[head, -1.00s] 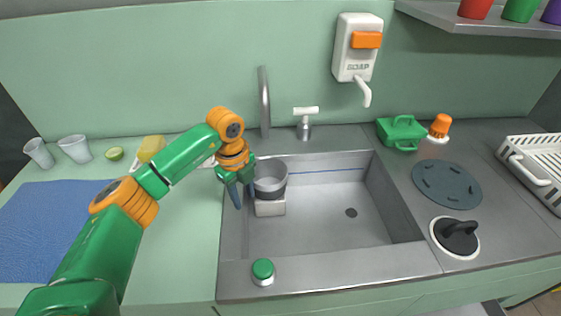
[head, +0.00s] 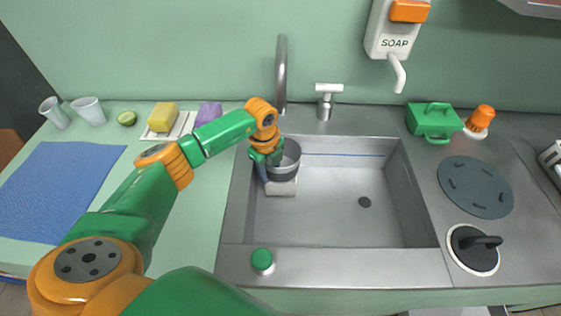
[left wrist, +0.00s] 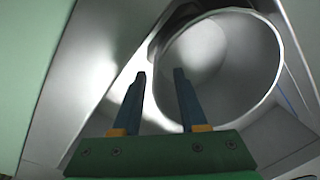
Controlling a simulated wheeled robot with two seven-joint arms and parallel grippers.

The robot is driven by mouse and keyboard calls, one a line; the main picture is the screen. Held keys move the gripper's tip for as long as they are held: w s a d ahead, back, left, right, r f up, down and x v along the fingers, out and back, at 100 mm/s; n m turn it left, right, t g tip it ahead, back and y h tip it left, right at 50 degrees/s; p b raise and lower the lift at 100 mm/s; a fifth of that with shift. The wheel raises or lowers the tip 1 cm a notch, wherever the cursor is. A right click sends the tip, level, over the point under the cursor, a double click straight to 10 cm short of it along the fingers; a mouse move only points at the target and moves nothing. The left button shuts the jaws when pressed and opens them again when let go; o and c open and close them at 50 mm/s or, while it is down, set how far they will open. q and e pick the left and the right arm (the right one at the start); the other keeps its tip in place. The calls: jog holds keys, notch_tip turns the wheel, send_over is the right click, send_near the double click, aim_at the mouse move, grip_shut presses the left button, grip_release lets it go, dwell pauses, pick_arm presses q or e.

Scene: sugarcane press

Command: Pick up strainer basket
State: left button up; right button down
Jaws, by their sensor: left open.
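The strainer basket (head: 285,164) is a grey round cup with a dark lower band. It stands on a light block (head: 281,188) at the sink's left back. My left gripper (head: 266,168) is at the basket's left edge, pointing down. In the left wrist view the basket (left wrist: 222,58) fills the upper right, open and empty-looking. My left gripper (left wrist: 160,74) is open there; one finger shows outside the rim and the other overlaps the basket's inside. I cannot tell whether either touches it. My right gripper is not in view.
The sink (head: 340,215) is otherwise clear. A faucet (head: 281,75) and a tap handle (head: 328,100) stand behind it. A green button (head: 262,259) sits on the front rim. A sponge (head: 162,116) lies left; a green box (head: 434,121) stands right.

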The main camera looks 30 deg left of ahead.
pick_arm(q)
grip_shut()
dwell(1.4)
